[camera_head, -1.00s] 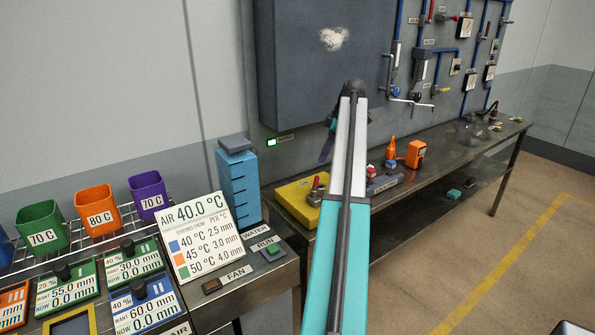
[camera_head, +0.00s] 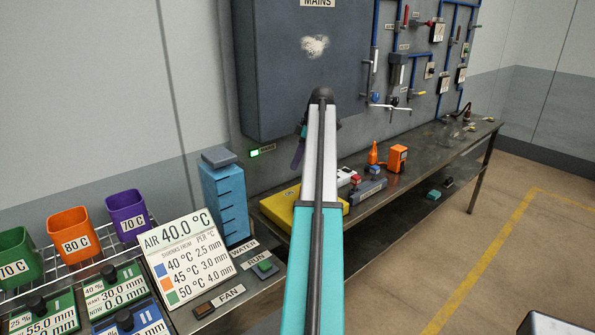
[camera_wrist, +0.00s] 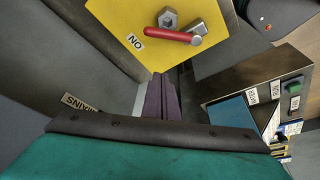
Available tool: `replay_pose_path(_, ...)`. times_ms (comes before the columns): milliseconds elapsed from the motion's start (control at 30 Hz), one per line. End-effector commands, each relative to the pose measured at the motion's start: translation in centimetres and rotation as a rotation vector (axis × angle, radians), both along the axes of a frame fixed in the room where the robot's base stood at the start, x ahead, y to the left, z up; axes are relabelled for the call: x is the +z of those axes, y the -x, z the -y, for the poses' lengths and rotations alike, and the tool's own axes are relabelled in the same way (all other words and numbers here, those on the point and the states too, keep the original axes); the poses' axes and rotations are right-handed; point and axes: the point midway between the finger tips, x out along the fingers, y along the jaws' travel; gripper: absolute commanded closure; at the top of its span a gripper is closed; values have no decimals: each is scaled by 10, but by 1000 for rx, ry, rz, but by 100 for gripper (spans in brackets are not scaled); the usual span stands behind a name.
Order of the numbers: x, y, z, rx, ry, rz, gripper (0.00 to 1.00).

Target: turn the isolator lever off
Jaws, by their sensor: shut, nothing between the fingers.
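The isolator lever (camera_wrist: 172,37) is a red handle on a grey hub, mounted on a yellow box (camera_wrist: 122,18). Its handle points left in the wrist view, toward a label (camera_wrist: 135,40) reading ON. In the head view the yellow box (camera_head: 278,207) stands at the near left end of the bench, and my arm hides the lever. My gripper (camera_wrist: 160,84) shows its purple fingers shut and empty, pointing toward the yellow box and apart from the lever. The gripper also shows in the head view (camera_head: 297,160), partly behind my arm.
A blue stepped tower (camera_head: 223,200) stands left of the yellow box. A grey cabinet (camera_head: 280,80) hangs on the wall behind my arm, with a lit green lamp (camera_head: 254,153) below it. An orange device (camera_head: 397,158) and small items are farther along the bench (camera_head: 440,147).

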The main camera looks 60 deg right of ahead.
Motion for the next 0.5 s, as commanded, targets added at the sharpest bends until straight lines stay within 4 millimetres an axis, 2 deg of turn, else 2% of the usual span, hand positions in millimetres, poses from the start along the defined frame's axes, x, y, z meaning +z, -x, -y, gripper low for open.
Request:
replay_pose_path(167,-13,-4,-4,1,-3,-1,100)
replay_pose_path(500,-53,-17,-10,1,-3,-1,100)
